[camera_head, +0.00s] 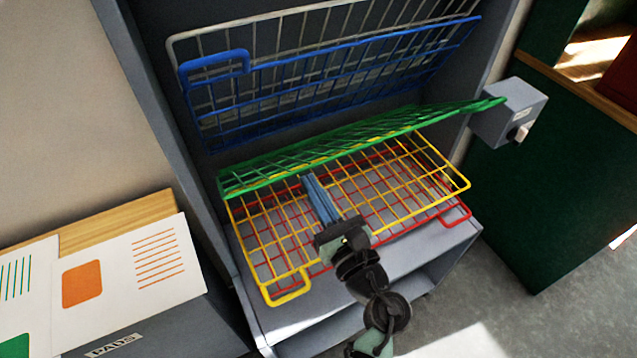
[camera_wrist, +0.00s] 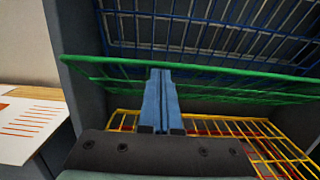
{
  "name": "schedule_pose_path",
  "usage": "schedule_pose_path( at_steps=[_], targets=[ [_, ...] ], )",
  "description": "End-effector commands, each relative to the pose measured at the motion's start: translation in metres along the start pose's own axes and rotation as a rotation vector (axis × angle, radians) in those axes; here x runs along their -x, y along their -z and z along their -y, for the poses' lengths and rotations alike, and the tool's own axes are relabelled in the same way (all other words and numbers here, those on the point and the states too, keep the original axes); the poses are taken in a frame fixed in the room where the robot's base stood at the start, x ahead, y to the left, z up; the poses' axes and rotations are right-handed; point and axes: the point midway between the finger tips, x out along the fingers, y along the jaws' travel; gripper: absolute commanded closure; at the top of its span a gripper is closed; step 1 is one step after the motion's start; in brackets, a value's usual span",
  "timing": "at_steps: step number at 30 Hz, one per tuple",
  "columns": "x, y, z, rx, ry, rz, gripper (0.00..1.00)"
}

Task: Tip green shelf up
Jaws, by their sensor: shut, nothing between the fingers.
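The green wire shelf (camera_head: 345,146) hangs in the grey cabinet, tilted up at a shallow angle above the yellow shelf. It runs across the middle of the wrist view (camera_wrist: 220,82). My gripper (camera_head: 311,180) is shut and empty, its blue fingers together. In the head view the fingertips lie at the lower edge of the green shelf, over the yellow shelf. In the wrist view the fingers (camera_wrist: 160,75) overlap the green front bar. I cannot tell whether they touch it.
The yellow shelf (camera_head: 287,298) and red shelf (camera_head: 455,219) lie nearly flat below. The blue shelf (camera_head: 215,62) and a white one (camera_head: 300,10) are tipped up above. A grey box with a knob (camera_head: 508,112) sits on the cabinet's right side.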

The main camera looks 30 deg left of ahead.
Motion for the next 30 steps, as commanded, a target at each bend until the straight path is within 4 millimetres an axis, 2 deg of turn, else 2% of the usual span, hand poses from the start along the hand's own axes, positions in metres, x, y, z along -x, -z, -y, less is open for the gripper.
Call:
schedule_pose_path(
  at_steps=[1, 12, 18, 30],
  targets=[
    [-0.007, -0.019, 0.0, 0.0, -0.002, -0.024, 1.0],
    [-0.044, -0.053, 0.0, 0.002, -0.002, -0.207, 1.0],
    [-0.063, -0.066, 0.0, 0.003, -0.001, -0.293, 1.0],
    [-0.09, -0.077, 0.0, 0.0, -0.001, -0.29, 1.0]
  ],
)
